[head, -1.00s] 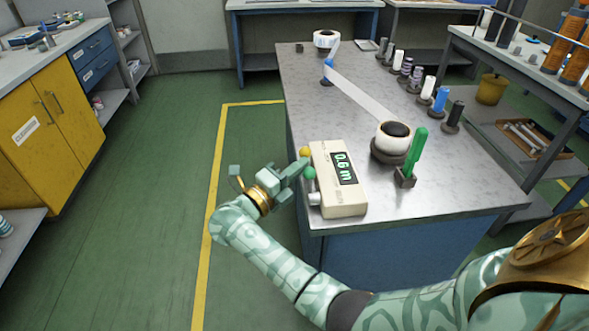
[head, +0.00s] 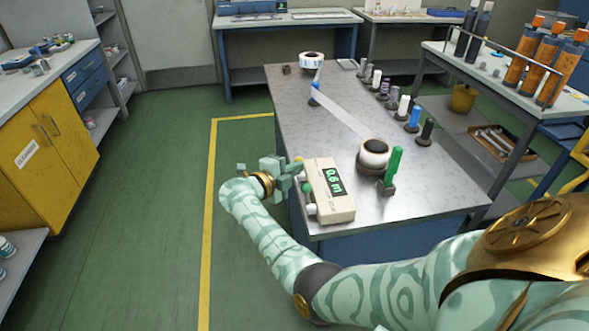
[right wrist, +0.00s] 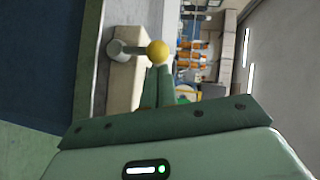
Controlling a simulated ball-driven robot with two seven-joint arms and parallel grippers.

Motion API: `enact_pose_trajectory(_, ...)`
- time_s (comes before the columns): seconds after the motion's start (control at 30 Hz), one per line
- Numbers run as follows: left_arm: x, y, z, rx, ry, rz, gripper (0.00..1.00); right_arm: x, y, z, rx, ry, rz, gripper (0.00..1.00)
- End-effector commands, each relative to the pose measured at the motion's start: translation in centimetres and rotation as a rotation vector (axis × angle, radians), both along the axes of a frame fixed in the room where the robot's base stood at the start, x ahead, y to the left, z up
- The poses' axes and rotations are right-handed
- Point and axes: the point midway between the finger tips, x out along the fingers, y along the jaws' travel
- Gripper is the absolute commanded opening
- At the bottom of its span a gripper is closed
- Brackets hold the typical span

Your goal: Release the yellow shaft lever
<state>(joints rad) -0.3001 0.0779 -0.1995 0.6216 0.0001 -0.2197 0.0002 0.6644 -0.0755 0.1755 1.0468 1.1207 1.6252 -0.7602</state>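The cream counter box (head: 333,208) sits at the near left edge of the metal table, its green display reading 0.6 m. A yellow ball knob (head: 298,159) and a green ball knob (head: 306,188) stick out from its left side. In the right wrist view the yellow knob (right wrist: 158,52) sits on a short arm from a round grey pivot (right wrist: 117,48). My right gripper (head: 297,170) is beside the knobs. In the right wrist view its fingers (right wrist: 158,72) are together, tips right at the yellow ball; contact is unclear. My left gripper is out of view.
A shelf with orange bottles (head: 560,65) stands right. Green floor (head: 150,200) left of the table is free.

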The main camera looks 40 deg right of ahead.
Motion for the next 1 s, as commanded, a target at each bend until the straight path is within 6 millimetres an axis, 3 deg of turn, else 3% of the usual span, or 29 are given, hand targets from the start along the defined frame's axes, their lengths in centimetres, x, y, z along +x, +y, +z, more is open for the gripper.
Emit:
enact_pose_trajectory(0.1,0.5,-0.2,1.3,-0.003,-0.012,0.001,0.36,0.6,-0.3,1.0,0.050,0.073,0.000,0.00)
enact_pose_trajectory(0.33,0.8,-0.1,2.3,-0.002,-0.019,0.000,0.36,2.0,-1.1,1.2,0.163,0.257,0.001,0.00)
enact_pose_trajectory(0.7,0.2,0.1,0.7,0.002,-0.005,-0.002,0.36,3.9,-2.2,0.8,0.305,0.494,0.002,0.00)
enact_pose_trajectory(1.0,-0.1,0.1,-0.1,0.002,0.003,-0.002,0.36,4.6,-2.7,0.9,0.316,0.513,0.003,0.00)
